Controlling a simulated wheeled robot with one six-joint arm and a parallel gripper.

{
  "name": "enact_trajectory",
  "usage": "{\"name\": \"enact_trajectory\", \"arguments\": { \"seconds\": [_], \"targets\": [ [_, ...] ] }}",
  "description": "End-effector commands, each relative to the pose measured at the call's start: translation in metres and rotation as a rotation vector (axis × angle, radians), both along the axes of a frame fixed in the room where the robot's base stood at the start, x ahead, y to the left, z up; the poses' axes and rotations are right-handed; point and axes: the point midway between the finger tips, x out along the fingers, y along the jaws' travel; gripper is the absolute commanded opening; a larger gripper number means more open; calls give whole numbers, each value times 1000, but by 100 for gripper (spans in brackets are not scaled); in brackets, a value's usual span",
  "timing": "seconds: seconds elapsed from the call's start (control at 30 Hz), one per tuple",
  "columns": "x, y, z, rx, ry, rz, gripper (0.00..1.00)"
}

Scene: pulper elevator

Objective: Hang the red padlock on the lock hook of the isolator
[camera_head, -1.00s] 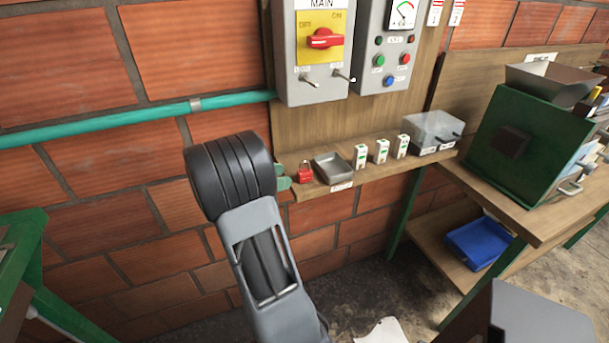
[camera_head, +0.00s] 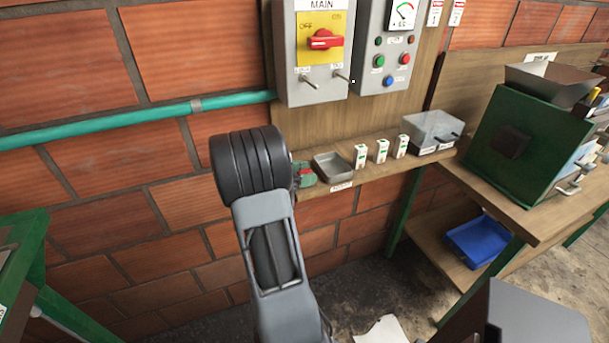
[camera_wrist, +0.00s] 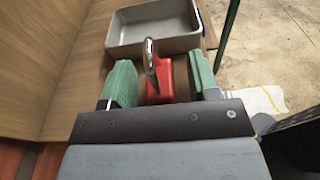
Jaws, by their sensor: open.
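The red padlock (camera_wrist: 161,80) stands on the wooden shelf with its metal shackle up. In the wrist view it lies between the two green fingers of my gripper (camera_wrist: 161,85), which is open, with a visible gap on the right side. In the head view my arm hides most of the padlock, and the gripper's green fingers (camera_head: 305,174) show around a bit of red. The isolator (camera_head: 320,50) is the grey box with a yellow plate and red handle above the shelf. Two small metal pegs stick out below the handle, the left hook (camera_head: 312,84) and the right hook (camera_head: 342,76).
A grey metal tray (camera_head: 333,166) sits just right of the padlock and also shows ahead in the wrist view (camera_wrist: 150,45). Several small white breakers and a clear-lidded box (camera_head: 432,131) stand further right. A green pipe (camera_head: 120,116) runs along the brick wall at left.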

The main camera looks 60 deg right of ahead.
Motion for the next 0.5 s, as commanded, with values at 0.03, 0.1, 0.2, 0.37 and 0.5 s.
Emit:
{"name": "enact_trajectory", "arguments": {
  "seconds": [0.03, 0.1, 0.2, 0.37, 0.5],
  "targets": [
    [0, 0, 0, 0, 0, 0, 55],
    [0, 0, 0, 0, 0, 0, 51],
    [0, 0, 0, 0, 0, 0, 41],
    [0, 0, 0, 0, 0, 0, 26],
    [0, 0, 0, 0, 0, 0, 12]
  ]
}}
